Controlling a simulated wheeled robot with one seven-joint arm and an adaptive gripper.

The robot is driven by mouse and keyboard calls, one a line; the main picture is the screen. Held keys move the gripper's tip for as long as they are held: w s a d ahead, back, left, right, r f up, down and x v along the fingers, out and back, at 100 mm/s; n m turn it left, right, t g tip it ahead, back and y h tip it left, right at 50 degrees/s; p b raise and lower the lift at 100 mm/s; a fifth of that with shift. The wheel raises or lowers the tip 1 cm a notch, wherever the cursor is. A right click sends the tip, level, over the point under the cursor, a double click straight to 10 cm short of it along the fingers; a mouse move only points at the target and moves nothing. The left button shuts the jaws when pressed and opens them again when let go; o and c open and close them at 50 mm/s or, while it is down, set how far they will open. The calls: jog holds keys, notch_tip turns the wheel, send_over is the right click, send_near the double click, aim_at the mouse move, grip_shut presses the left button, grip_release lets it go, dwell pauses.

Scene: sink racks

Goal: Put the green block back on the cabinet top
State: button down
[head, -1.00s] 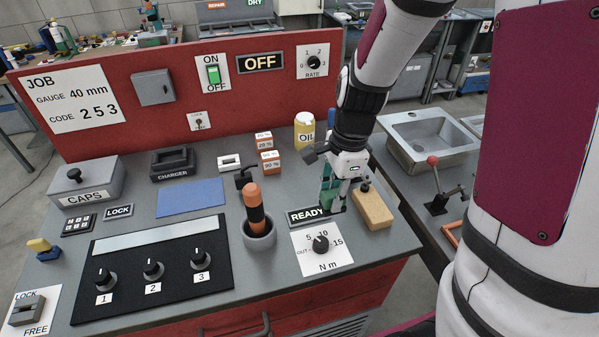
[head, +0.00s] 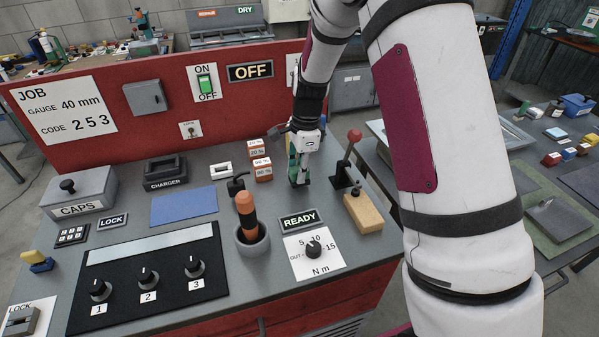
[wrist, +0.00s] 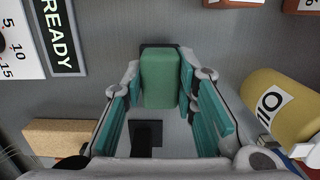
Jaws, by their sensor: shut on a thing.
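The green block (wrist: 160,78) is between the teal finger pads of my gripper (wrist: 160,92) in the wrist view. My gripper is shut on it. In the head view, my gripper (head: 299,180) points down over the grey cabinet top (head: 205,160), behind the READY plate. The block is hard to tell from the teal fingers there. I cannot tell whether its underside touches the cabinet top.
A black lever with a red knob (head: 353,138) stands just right of my gripper. A wooden block (head: 363,212) is at the right edge. Orange-and-white blocks (head: 262,168) stand to the left. The yellow OIL can (wrist: 283,105) is close by.

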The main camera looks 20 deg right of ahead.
jog(key=shift+f, duration=0.6)
jog(key=shift+f, duration=0.1)
jog(key=c, duration=1.3)
grip_release()
jog(key=shift+f, duration=0.1)
